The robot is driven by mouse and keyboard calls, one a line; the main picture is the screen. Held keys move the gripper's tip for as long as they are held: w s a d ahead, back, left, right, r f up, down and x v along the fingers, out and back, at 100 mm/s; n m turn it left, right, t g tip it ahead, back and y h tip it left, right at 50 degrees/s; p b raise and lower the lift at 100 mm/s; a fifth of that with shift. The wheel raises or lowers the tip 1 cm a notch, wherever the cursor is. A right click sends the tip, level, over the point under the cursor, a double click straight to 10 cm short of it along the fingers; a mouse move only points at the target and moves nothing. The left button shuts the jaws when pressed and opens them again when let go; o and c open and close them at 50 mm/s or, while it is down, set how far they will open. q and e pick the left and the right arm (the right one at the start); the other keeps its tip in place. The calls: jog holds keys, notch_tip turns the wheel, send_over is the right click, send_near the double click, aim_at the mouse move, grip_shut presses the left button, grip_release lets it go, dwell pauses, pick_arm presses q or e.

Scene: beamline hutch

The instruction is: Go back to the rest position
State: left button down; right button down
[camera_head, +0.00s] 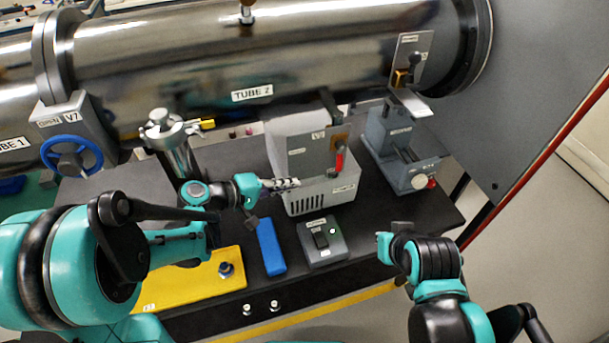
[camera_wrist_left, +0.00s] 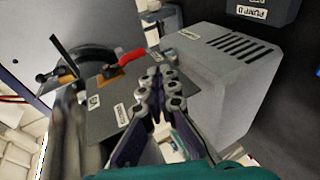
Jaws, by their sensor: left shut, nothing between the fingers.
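My left gripper (camera_head: 284,184) is shut and empty, its fingers in front of the left side of the light grey vented box (camera_head: 318,197). In the left wrist view the closed fingertips (camera_wrist_left: 157,76) lie in front of a grey panel (camera_wrist_left: 107,118) with a red handle (camera_wrist_left: 130,56). The vented box (camera_wrist_left: 212,85) is to their right. I cannot tell whether the fingers touch the panel or box.
The dark bench (camera_head: 355,215) holds a grey stand (camera_head: 398,150), a small grey switch box (camera_head: 322,242), a blue block (camera_head: 270,247) and a yellow plate (camera_head: 200,283). Steel tubes (camera_head: 180,62) run behind, with a blue valve wheel (camera_head: 70,155). Open floor lies at right.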

pick_arm(q)
jog(key=shift+s+a, duration=0.3)
jog(key=shift+a, duration=0.2)
jog(key=shift+s+a, duration=0.25)
jog(key=shift+a, duration=0.2)
jog(key=s+a+r+m+y, duration=0.1)
jog(key=s+a+m+y, duration=0.4)
jog(key=s+a+y, duration=0.6)
jog(key=s, duration=0.4)
jog(key=shift+a+r+y, duration=0.2)
jog(key=shift+a+y, duration=0.2)
